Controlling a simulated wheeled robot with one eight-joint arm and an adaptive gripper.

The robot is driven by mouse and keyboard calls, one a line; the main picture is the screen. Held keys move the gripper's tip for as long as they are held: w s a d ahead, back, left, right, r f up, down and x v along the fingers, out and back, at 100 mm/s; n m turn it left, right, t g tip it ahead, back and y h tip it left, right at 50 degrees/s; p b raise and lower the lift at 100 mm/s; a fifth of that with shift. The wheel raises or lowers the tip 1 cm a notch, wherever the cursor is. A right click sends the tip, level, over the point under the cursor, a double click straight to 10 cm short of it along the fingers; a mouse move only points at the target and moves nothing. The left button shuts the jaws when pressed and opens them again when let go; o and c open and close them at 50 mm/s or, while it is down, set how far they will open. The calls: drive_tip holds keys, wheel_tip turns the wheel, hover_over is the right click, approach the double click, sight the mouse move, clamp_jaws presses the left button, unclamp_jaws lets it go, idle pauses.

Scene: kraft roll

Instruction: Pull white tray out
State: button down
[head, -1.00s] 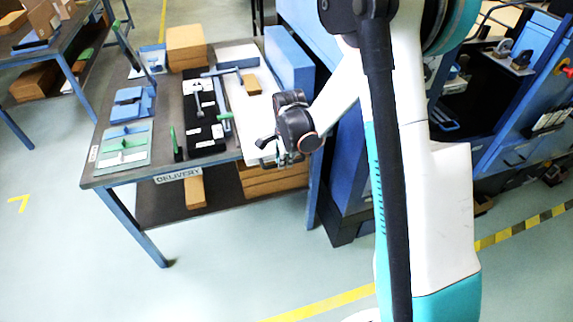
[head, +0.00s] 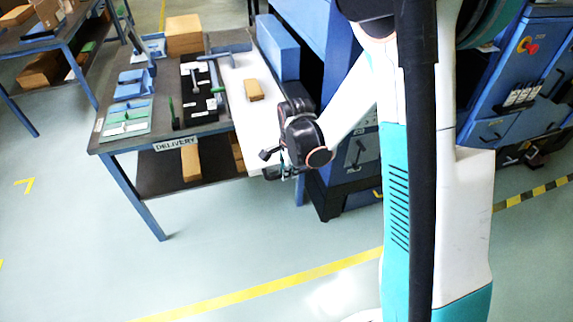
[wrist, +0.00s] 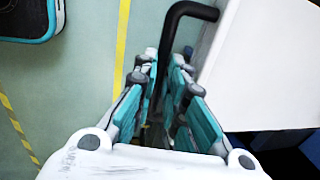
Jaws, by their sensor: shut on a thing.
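The white tray (head: 243,118) lies on the right side of the delivery table (head: 172,128), and its near end juts out past the table's front edge. A small brown block (head: 254,90) sits on it. My gripper (head: 280,172) is at the tray's near end. In the wrist view the tray's white surface (wrist: 268,65) fills the right side. A black bent handle (wrist: 190,10) at its edge runs down between the fingers of my gripper (wrist: 165,82), which are shut on it. The far end of the handle between the fingers is partly hidden.
A black tray (head: 200,92) with tools and a green tray (head: 126,120) lie left of the white tray. A blue box (head: 278,46) stands close on its right, beside a blue cabinet (head: 355,160). The floor in front of the table is open.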

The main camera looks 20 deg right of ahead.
drive_tip(key=shift+s, duration=0.1)
drive_tip(key=c, duration=1.7)
unclamp_jaws()
drive_tip(key=shift+o, duration=0.2)
drive_tip(key=shift+r, duration=0.1)
wheel_tip(320, 180, up, 12)
drive_tip(key=s, duration=0.2)
drive_tip(key=shift+f, duration=0.2)
drive_tip(key=shift+s, duration=0.1)
drive_tip(key=shift+r, duration=0.1)
drive_tip(key=s+r+n+t, duration=0.2)
drive_tip(key=s+r+n, duration=0.3)
drive_tip(key=s+n, duration=0.4)
drive_tip(key=s+r+n+t, duration=0.3)
drive_tip(key=s+r+n, duration=0.2)
drive_tip(key=s+n, duration=0.4)
drive_tip(key=shift+s+d+r, duration=0.2)
drive_tip(key=shift+s+r, duration=0.15)
drive_tip(key=shift+s, duration=0.15)
